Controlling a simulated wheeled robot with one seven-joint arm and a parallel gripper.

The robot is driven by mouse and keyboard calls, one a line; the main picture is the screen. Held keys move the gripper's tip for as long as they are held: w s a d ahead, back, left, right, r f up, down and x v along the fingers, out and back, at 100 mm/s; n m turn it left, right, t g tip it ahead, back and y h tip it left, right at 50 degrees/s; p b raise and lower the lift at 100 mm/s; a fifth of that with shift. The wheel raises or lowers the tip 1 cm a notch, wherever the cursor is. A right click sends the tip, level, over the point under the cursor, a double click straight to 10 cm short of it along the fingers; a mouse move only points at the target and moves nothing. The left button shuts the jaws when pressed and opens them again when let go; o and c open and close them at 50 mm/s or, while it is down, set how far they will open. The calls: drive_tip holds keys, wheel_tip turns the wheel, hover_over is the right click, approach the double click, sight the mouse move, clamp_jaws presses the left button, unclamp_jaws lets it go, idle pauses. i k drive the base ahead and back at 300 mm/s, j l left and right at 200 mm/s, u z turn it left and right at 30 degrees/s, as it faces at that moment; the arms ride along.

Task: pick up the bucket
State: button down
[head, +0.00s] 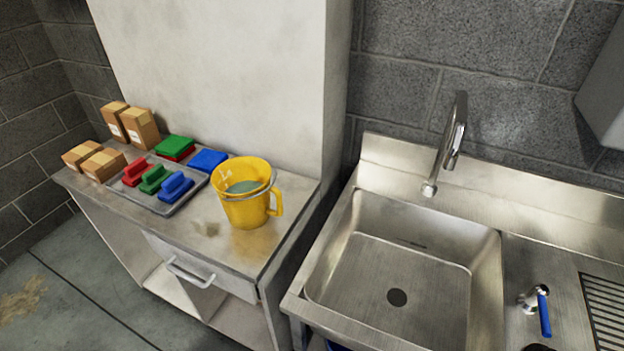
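The yellow bucket (245,206) stands upright on the worktop (230,246), near its right end. A yellow side handle sticks out on its right, and a thin grey bail runs around its upper part. Something grey-green shows inside the bucket. My gripper is not in the head view.
A grey tray (163,209) holding red, green and blue pads is left of the bucket. Blue (209,160) and green (175,146) pads lie behind. Several cardboard boxes (140,128) stand at the far left. A sink (395,285) with a tall faucet (451,145) is at right.

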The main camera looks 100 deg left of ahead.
sight(243, 187)
drive_tip(key=u, duration=0.4)
drive_tip(key=k+u, duration=0.15)
drive_tip(key=u, duration=0.25)
drive_tip(key=j+u, duration=0.1)
drive_tip(key=u, duration=0.3)
drive_tip(key=k+u, duration=0.1)
drive_tip(key=u, duration=0.3)
drive_tip(key=i+l+u, duration=0.1)
drive_tip(key=u, duration=0.3)
drive_tip(key=i+l+u, duration=0.1)
drive_tip(key=u, duration=0.25)
drive_tip(key=l+u, duration=0.25)
drive_tip(key=u, duration=0.15)
drive_tip(key=i+l+u, duration=0.1)
drive_tip(key=l+u, duration=0.25)
drive_tip(key=k+l, duration=0.15)
drive_tip(key=j+u, duration=0.55)
